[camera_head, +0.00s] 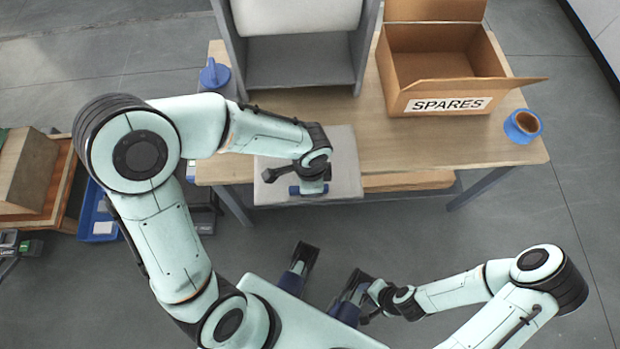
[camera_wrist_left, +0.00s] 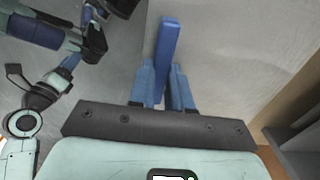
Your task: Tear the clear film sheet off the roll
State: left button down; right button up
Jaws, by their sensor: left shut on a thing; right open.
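A pale wide roll (camera_head: 296,14) sits in a grey upright holder (camera_head: 300,62) on the table's back edge. I cannot make out the clear film as such. A flat pale grey sheet or panel (camera_head: 345,150) reaches past the table's front edge, and it also shows in the left wrist view (camera_wrist_left: 225,60). My left gripper (camera_head: 310,186) is above its front part. In the left wrist view its blue fingers (camera_wrist_left: 165,88) are shut on a slim blue bar (camera_wrist_left: 169,45). My right gripper (camera_head: 368,302) is open, low in front of the table, away from the sheet.
An open cardboard box marked SPARES (camera_head: 447,62) stands on the table (camera_head: 425,142) at the right. A blue bottle-like thing (camera_head: 214,74) stands left of the holder. A blue bin (camera_head: 97,225) is on the floor left.

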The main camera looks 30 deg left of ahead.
pick_arm(q)
jog(key=s+d+b, duration=0.1)
jog(key=s+d, duration=0.2)
jog(key=s, duration=0.3)
jog(key=shift+d+b, duration=0.3)
jog(key=shift+d, duration=0.1)
pick_arm(e)
jog(key=shift+d+f, duration=0.1)
jog(key=shift+f, duration=0.75)
pick_arm(q)
jog(key=shift+s, duration=0.1)
notch_tip(320, 180, up, 8)
jog(key=s+d+p, duration=0.1)
jog(key=p, duration=0.6)
jog(key=shift+s+r, duration=0.15)
jog(key=shift+s, duration=0.2)
pick_arm(e)
notch_tip(320, 180, up, 6)
jog(key=s, duration=0.1)
jog(key=shift+s+g, duration=0.3)
jog(key=shift+g, duration=0.1)
